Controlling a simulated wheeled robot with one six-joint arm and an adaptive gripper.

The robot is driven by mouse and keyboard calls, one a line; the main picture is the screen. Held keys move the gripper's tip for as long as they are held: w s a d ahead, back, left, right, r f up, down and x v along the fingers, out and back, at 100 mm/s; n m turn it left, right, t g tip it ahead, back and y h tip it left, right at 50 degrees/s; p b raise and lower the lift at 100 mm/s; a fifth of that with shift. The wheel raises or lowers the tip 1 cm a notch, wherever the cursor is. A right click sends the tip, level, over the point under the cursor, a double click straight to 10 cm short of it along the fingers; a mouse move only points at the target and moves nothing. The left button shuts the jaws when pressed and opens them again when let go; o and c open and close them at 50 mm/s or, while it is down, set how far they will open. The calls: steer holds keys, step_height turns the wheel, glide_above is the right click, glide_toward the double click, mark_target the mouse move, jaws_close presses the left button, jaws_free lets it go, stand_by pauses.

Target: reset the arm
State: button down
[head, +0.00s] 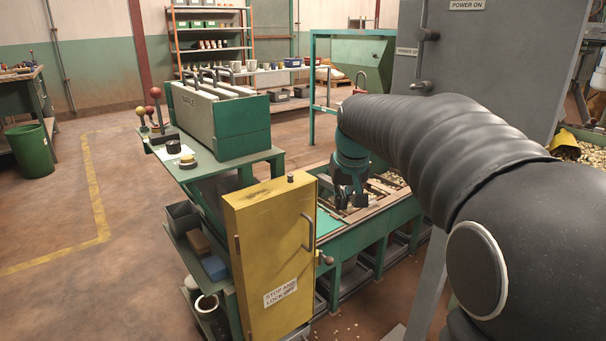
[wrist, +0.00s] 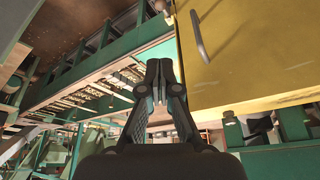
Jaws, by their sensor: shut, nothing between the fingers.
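My gripper (head: 350,196) hangs at the end of my black-sleeved arm, over the green-framed hopper bench (head: 352,241), in the head view. In the wrist view my gripper (wrist: 160,72) has its dark fingers together with nothing visible between them. The yellow cabinet (head: 268,250) stands in front and to the left of the gripper. It also fills the upper right of the wrist view (wrist: 245,50). My arm hides part of the bench, and whether the fingertips touch anything there cannot be told.
A green bench (head: 222,158) holding a box with several dark handles stands left of the gripper. A tall grey cabinet (head: 480,65) rises behind my arm. Nuts lie in a bin (head: 575,150) at the right. The floor at left, with a yellow line (head: 97,205), is clear.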

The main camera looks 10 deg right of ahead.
steer(key=s+a+f, duration=0.1)
steer(key=s+f, duration=0.2)
steer(key=s, duration=1.1)
steer(key=s+a+f+t, duration=0.1)
steer(key=s+f, duration=0.3)
steer(key=s, duration=1.1)
steer(key=shift+a, duration=0.2)
steer(key=shift+w+f, duration=0.1)
steer(key=shift+f, duration=0.05)
